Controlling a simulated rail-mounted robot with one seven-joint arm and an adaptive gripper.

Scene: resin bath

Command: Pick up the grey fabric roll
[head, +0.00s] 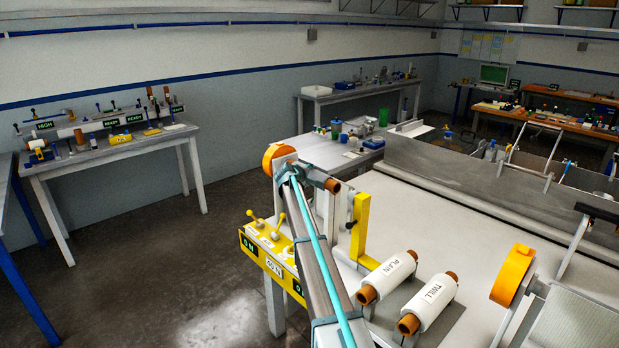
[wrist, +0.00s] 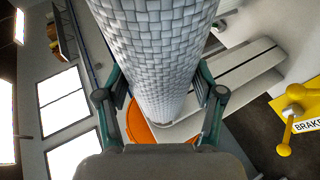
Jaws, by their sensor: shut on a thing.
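In the wrist view, a grey fabric roll (wrist: 155,45) with a woven, brick-like pattern runs from the top edge down between the fingers. My gripper (wrist: 160,88) is shut on it, with one dark green finger on each side. An orange disc (wrist: 137,124) shows behind the lower part of the roll. In the head view, a light grey woven surface (head: 578,322) shows at the lower right corner; I cannot tell if it is the same roll.
White rolls marked PLAIN (head: 392,272) and TWILL (head: 434,299) lie on a stand at the table's front. A yellow lever panel (head: 268,250) stands at their left. An orange disc (head: 512,272) is at the right. A yellow brake knob (wrist: 290,112) shows in the wrist view.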

